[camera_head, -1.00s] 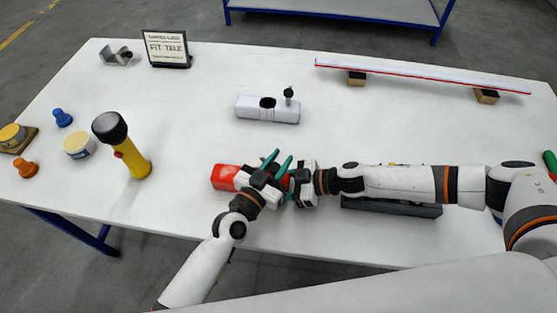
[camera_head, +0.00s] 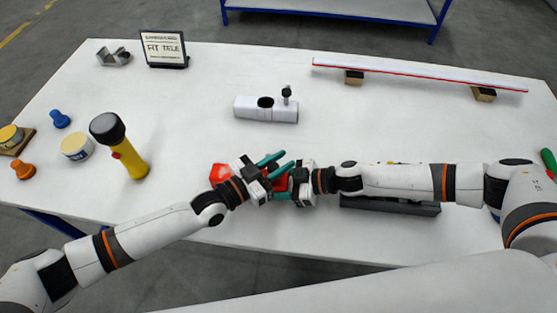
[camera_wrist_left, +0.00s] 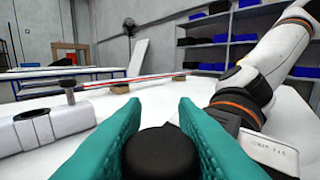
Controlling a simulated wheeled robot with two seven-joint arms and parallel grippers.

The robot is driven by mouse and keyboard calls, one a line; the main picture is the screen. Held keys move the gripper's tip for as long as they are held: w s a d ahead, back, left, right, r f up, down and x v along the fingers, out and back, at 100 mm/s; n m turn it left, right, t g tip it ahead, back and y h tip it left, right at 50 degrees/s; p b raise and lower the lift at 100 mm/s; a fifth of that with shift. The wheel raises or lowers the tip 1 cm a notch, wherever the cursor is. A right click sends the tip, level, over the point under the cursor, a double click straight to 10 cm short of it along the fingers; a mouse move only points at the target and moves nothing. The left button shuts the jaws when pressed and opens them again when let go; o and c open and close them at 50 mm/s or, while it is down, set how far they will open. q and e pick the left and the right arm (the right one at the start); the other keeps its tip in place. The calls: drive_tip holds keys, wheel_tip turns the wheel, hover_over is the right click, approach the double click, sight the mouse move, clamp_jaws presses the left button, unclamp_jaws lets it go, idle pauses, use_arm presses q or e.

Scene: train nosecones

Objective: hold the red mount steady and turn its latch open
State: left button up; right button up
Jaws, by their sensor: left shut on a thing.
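The red mount (camera_head: 219,173) lies near the table's front edge, largely covered by my two grippers. My left gripper (camera_head: 273,164) is over the mount, its teal fingers pointing to the right. In the left wrist view its fingers (camera_wrist_left: 160,125) stand on both sides of a round black knob (camera_wrist_left: 155,148), shut on it; this looks like the mount's latch. My right gripper (camera_head: 284,183) comes in from the right at the mount's right end. Red shows beside its fingers, but its grip is mostly hidden. How far the latch is turned cannot be seen.
A white mount (camera_head: 265,109) with an upright latch stands behind the grippers. A yellow flashlight (camera_head: 128,160) stands to the left, near a cream jar (camera_head: 76,147). A dark tray (camera_head: 390,205) lies below my right arm.

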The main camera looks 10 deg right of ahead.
use_arm(q)
drive_tip(key=shift+s+d+m+g+h, duration=0.15)
drive_tip(key=shift+m+g+h, duration=0.35)
drive_tip(key=shift+m+g, duration=0.9)
drive_tip(key=shift+s+m+g+h, duration=0.15)
drive_tip(key=shift+m+g+h, duration=0.5)
drive_tip(key=shift+g, duration=1.25)
use_arm(e)
drive_tip(key=shift+s+a, duration=0.15)
use_arm(q)
drive_tip(key=shift+m+g, duration=0.25)
drive_tip(key=shift+g, duration=0.05)
drive_tip(key=o, duration=1)
drive_tip(key=a, duration=0.8)
drive_tip(key=s+a, duration=0.1)
drive_tip(key=a, duration=0.3)
drive_tip(key=shift+a, duration=0.1)
